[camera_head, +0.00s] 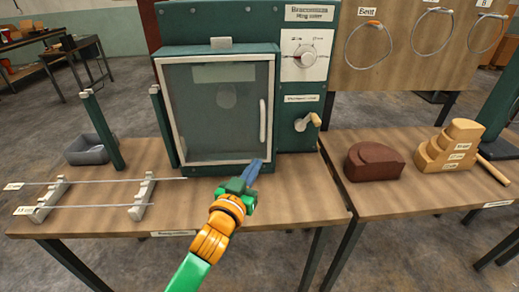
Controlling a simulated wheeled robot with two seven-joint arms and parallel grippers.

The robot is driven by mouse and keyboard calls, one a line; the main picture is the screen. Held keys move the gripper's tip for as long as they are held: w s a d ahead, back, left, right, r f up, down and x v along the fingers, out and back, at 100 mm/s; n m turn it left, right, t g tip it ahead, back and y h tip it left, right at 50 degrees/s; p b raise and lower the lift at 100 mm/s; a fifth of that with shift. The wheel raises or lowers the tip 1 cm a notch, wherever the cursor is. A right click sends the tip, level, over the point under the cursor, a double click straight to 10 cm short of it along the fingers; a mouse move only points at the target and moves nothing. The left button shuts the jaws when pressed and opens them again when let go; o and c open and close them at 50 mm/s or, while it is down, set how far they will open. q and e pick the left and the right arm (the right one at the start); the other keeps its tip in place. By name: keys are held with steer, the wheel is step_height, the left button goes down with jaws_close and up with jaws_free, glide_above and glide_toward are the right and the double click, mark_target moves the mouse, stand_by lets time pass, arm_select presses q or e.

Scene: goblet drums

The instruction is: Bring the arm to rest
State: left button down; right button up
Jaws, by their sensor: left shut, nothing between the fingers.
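My left gripper (252,172) is at the middle of the picture, at the end of my green and orange arm. Its blue fingers are shut with nothing between them. They show in front of the lower right corner of the oven door (218,110), below its upright handle (263,121). Whether the fingers touch the door cannot be told. The green oven (290,140) stands on the wooden bench with its glazed door closed. My right gripper is not in view.
Metal rods (100,183) lie across notched supports on the left of the bench, near a grey tray (88,151). A brown block (374,162) and stacked wooden formers (450,146) sit on the right bench. Rings hang on a board (400,75) behind. The bench front is clear.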

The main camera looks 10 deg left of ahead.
arm_select(q)
steer(key=s+a+f+n+g+y, duration=0.1)
steer(key=s+a+f+g+y, duration=0.1)
steer(key=s+a+f+g, duration=0.3)
steer(key=s+f+n+y, duration=0.1)
steer(key=s+f, duration=0.3)
steer(key=f, duration=0.4)
steer(key=s+a+f+g, duration=0.2)
steer(key=s+f+g, duration=0.1)
steer(key=s, duration=0.4)
steer(key=s+a+f+m+g+y, duration=0.1)
steer(key=s+f+g, duration=0.2)
steer(key=s, duration=0.4)
steer(key=s+a+f+g, duration=0.2)
steer(key=s+f+g, duration=0.1)
steer(key=s, duration=0.4)
step_height(320, 180, down, 18)
steer(key=s+r+g, duration=0.1)
steer(key=s, duration=0.1)
steer(key=s+a+f+g, duration=0.1)
steer(key=s+a+f, duration=0.1)
steer(key=s+f, duration=0.8)
steer(key=shift+s+m, duration=0.3)
steer(key=shift+s, duration=0.65)
